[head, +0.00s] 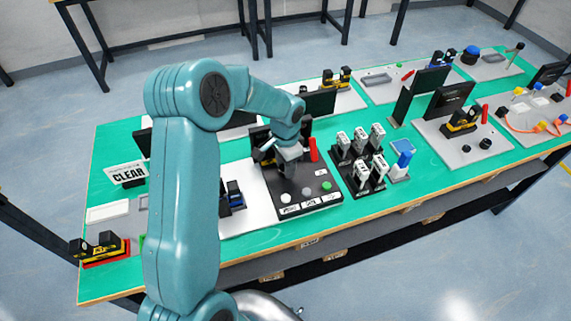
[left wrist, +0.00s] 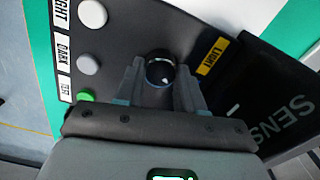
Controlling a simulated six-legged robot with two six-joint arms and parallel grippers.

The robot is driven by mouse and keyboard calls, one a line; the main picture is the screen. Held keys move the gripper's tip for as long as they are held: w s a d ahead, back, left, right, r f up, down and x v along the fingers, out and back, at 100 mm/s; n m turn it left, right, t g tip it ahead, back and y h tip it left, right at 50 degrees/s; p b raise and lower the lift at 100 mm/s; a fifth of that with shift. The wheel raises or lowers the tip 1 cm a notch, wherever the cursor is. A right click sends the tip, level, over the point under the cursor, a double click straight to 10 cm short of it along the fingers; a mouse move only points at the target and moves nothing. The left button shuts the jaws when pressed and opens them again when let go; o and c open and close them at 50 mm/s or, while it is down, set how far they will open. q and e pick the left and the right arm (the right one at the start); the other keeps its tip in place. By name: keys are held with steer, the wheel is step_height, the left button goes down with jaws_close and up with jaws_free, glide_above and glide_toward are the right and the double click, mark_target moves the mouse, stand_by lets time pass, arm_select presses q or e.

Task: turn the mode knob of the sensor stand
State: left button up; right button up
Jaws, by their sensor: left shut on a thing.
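The sensor stand (head: 268,197) is a black panel on the green table, in the middle of the head view. Its dark face (left wrist: 125,45) fills much of the left wrist view. The round black mode knob (left wrist: 160,70) sits between my left gripper's fingertips, beside a yellow LIGHT label (left wrist: 210,57). My left gripper (head: 289,172) reaches down onto the panel and is shut on the knob, one finger on each side. The knob is hidden by the gripper in the head view. My right gripper is not in view.
White (left wrist: 92,14), grey (left wrist: 88,64) and green (left wrist: 86,96) buttons line the panel's edge. A red part (head: 313,150) stands behind it. A black rack with several white-topped blocks (head: 362,173) is close on the right. A CLEAR sign (head: 127,174) stands left.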

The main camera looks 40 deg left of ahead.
arm_select(q)
steer(key=shift+w+r, duration=0.1)
steer(key=shift+r, duration=0.05)
stand_by(0.4)
steer(key=o, duration=1)
steer(key=shift+o, duration=0.2)
step_height(320, 180, up, 16)
steer(key=shift+r+b, duration=0.15)
steer(key=shift+b, duration=0.2)
